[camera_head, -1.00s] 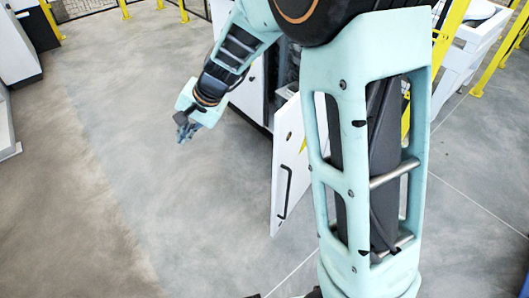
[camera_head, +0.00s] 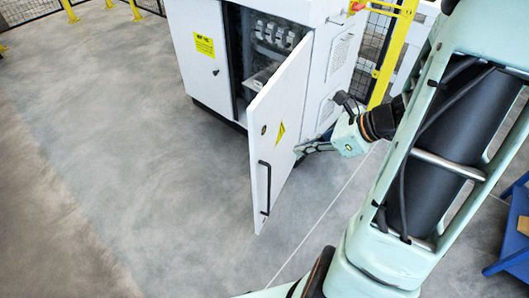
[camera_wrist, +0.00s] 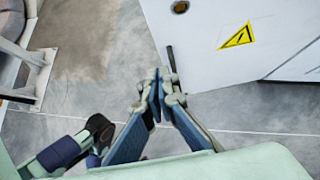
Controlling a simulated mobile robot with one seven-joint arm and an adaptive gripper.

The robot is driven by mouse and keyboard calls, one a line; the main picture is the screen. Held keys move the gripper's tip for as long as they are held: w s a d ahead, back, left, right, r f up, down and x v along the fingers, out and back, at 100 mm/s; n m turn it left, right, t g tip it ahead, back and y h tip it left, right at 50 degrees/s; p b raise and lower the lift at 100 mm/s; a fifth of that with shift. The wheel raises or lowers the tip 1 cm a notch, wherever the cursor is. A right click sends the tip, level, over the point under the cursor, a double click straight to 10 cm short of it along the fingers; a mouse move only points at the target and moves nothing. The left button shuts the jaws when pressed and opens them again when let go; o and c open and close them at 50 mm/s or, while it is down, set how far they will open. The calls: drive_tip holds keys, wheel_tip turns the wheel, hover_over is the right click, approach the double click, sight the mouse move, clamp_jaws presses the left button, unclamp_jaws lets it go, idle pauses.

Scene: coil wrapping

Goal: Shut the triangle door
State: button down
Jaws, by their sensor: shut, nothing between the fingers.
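The white door (camera_head: 285,105) with the yellow triangle sticker (camera_head: 280,132) and a black bar handle (camera_head: 264,190) stands ajar on the cabinet, its free edge swung out toward me. My gripper (camera_head: 299,150) is at the right of the door, beside its outer face; contact cannot be told. In the wrist view my gripper (camera_wrist: 158,80) has its fingertips together with nothing between them. The door (camera_wrist: 200,60) fills the upper right there, with the triangle sticker (camera_wrist: 237,37) on it and the dark handle (camera_wrist: 172,60) near its edge.
The white cabinet (camera_head: 202,70) stands behind the door, its dark interior (camera_head: 255,55) showing. A yellow post (camera_head: 390,60) stands at the right, behind my arm. A blue stand (camera_head: 515,225) is at the right edge. The floor at left is clear.

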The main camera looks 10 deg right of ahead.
sight(256, 155)
drive_tip(key=b+x, duration=0.1)
drive_tip(key=x, duration=0.3)
drive_tip(key=r+b+x, duration=0.1)
drive_tip(key=x, duration=0.3)
drive_tip(key=w+a+b+x, duration=0.1)
drive_tip(key=b+x, duration=0.1)
drive_tip(key=x, duration=0.2)
drive_tip(key=shift+a+r, duration=0.1)
drive_tip(key=shift+w+a+r, duration=0.1)
drive_tip(key=shift+w+a, duration=0.2)
drive_tip(key=shift+w+a, duration=0.1)
